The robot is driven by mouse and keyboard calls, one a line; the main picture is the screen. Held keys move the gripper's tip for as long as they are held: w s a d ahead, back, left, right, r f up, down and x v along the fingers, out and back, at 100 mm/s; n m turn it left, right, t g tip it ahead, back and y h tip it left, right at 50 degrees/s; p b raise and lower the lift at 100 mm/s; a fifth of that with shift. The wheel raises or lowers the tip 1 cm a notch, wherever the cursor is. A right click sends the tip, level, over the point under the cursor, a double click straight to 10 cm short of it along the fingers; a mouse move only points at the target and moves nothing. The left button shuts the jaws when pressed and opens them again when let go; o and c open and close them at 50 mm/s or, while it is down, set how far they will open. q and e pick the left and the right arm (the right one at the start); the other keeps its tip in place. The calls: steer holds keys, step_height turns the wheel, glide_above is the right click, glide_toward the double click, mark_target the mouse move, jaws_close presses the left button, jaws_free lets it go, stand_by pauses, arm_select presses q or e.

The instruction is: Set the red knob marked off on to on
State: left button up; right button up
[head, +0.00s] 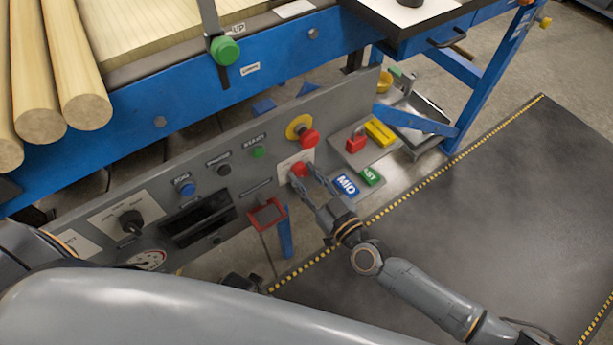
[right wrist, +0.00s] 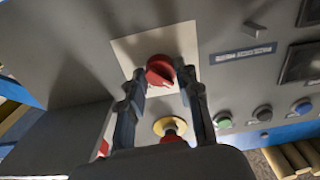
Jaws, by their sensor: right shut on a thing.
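The red knob (head: 298,170) sits on a pale plate (head: 290,160) near the right end of the grey control panel (head: 235,170). In the right wrist view the red knob (right wrist: 160,70) lies between the two fingertips of my right gripper (right wrist: 161,78). My right gripper (head: 307,179) is shut on the knob, seen at its front in the head view. The off and on markings are too small to read. I do not see my left gripper.
A red mushroom button (head: 309,138) with a yellow collar is close above the knob. A black selector (head: 131,221), a blue button (head: 188,188) and a green button (head: 258,152) are further left. A grey board (head: 364,150) with a red padlock (head: 356,140) stands right.

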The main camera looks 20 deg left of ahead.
arm_select(q)
steer(key=w+r+b, duration=0.3)
steer(key=w+r, duration=0.1)
steer(key=r, duration=0.6)
steer(key=shift+d+r+t, duration=0.25)
steer(key=shift+r+t, duration=0.05)
steer(key=shift+r, duration=0.1)
arm_select(e)
steer(key=shift+m, duration=8.7)
arm_select(q)
steer(key=shift+r, duration=0.2)
arm_select(e)
steer(key=o, duration=1.2)
steer(key=shift+c, duration=0.2)
arm_select(q)
steer(key=shift+f, duration=0.1)
